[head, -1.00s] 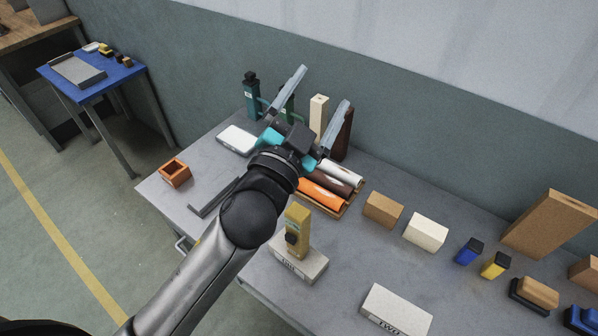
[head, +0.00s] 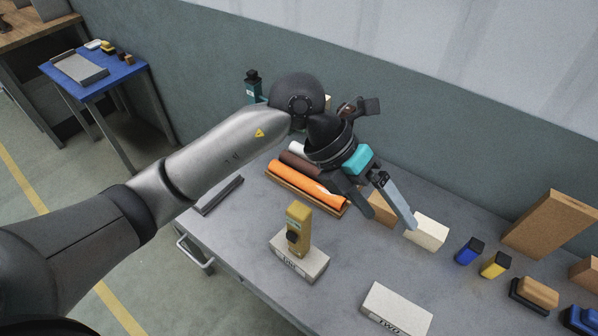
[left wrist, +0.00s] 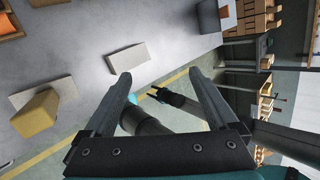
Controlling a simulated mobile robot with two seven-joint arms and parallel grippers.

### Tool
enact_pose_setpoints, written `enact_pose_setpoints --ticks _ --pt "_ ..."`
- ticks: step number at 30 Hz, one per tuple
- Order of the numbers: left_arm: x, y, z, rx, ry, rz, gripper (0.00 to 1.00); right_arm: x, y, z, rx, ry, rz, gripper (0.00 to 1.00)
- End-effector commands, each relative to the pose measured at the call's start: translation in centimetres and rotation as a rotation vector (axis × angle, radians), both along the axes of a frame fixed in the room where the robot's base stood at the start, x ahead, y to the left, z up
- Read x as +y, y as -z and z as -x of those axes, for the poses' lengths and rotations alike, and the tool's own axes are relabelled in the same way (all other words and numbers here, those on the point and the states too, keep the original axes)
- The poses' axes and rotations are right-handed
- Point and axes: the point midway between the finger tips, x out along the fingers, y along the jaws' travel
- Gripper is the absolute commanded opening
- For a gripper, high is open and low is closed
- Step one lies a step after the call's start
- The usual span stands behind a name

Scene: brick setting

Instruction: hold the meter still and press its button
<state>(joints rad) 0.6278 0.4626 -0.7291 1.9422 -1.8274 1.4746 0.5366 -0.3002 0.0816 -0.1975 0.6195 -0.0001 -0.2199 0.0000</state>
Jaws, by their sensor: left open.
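The meter (head: 300,222) is a yellow upright body with a black round part low on its face. It stands on a pale block (head: 302,264) with lettering that seems to read ONE. My left gripper (head: 391,217) is open and empty, above the table to the right of the meter, pointing down and apart from it. In the left wrist view the meter (left wrist: 36,114) and its block (left wrist: 60,88) lie at the left, outside the fingers. A dark gripper, apparently my right one (left wrist: 156,92), shows small beyond the left fingers. I cannot make out a separate button.
A second pale block marked TWO (head: 396,310) lies at the front. Rolls on a wooden tray (head: 316,200) lie behind the meter. Tan and cream blocks (head: 430,232) stand by my left gripper. Blue and yellow small items (head: 468,252) are further right. The table between the two pale blocks is clear.

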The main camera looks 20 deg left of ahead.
Motion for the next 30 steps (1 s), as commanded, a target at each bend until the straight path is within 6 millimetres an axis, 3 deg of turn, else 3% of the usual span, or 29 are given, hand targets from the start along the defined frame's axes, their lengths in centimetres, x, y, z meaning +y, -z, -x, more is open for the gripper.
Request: enact_pose_setpoints --ticks 3,6,9,12,20,30 --pt "5.4 1.9 -2.1 -0.032 -0.026 -0.299 0.93 0.0 0.0 0.0 -0.001 0.0 0.0 0.5" --pt "9.5 2.3 -3.4 -0.042 -0.066 -0.498 0.93 0.0 -0.1 -0.1 -0.001 0.0 0.0 0.5" --pt "12.4 2.1 -4.1 -0.045 -0.105 -0.635 0.93 0.0 -0.1 -0.1 -0.001 -0.001 0.0 0.5" --pt "14.0 1.9 -4.5 -0.044 -0.127 -0.709 0.93 0.0 -0.1 -0.1 -0.001 -0.001 -0.001 0.5" --pt "14.5 4.1 -4.4 -0.037 -0.134 -0.734 0.93 0.1 -0.3 -0.1 -0.002 -0.002 -0.001 0.5" --pt "14.5 10.8 -4.4 -0.035 -0.134 -0.731 0.93 0.2 -0.7 -0.1 -0.002 -0.003 -0.002 0.5"
